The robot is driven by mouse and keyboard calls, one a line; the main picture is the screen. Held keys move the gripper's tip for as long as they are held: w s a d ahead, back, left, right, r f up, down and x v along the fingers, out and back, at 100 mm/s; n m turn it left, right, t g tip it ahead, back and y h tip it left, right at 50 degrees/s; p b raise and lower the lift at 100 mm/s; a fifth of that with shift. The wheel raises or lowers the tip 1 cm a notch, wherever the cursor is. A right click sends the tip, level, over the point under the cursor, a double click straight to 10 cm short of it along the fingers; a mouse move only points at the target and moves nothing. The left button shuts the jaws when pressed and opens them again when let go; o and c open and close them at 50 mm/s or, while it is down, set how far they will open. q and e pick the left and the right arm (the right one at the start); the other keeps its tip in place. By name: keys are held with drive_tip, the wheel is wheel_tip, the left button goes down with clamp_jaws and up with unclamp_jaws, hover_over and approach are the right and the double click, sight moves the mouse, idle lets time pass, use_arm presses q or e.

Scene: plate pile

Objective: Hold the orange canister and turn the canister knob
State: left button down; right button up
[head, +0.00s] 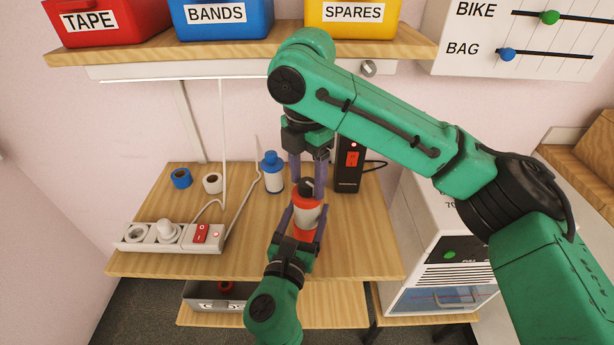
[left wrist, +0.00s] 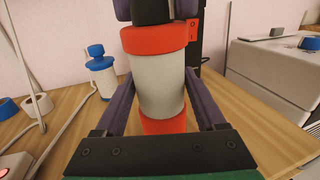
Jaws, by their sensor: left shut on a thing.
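The orange canister (head: 306,218) has a pale grey middle band and orange-red ends, and stands upright on the wooden table. In the left wrist view the canister (left wrist: 158,85) fills the space between my left fingers. My left gripper (head: 306,222) is shut on its body from the front. The black canister knob (head: 306,186) is on top; only its lower part shows in the left wrist view (left wrist: 152,12). My right gripper (head: 307,178) points down from above, one finger on each side of the knob. I cannot tell whether these fingers press on it.
A blue-capped white bottle (head: 273,178) stands left of the canister, with tape rolls (head: 212,183) farther left. A power strip (head: 170,236) lies at the table's front left. A black box with a red switch (head: 348,165) stands close behind right. A shelf (head: 220,50) overhangs the back.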

clamp_jaws()
drive_tip(key=shift+m, duration=0.4)
drive_tip(key=m, duration=0.3)
drive_tip(key=shift+m, duration=0.4)
drive_tip(key=m, duration=0.4)
drive_tip(key=shift+w+r, duration=0.1)
drive_tip(key=m, duration=0.5)
use_arm(q)
drive_tip(key=shift+d, duration=0.1)
use_arm(e)
drive_tip(key=m, duration=0.4)
drive_tip(key=shift+m, duration=0.4)
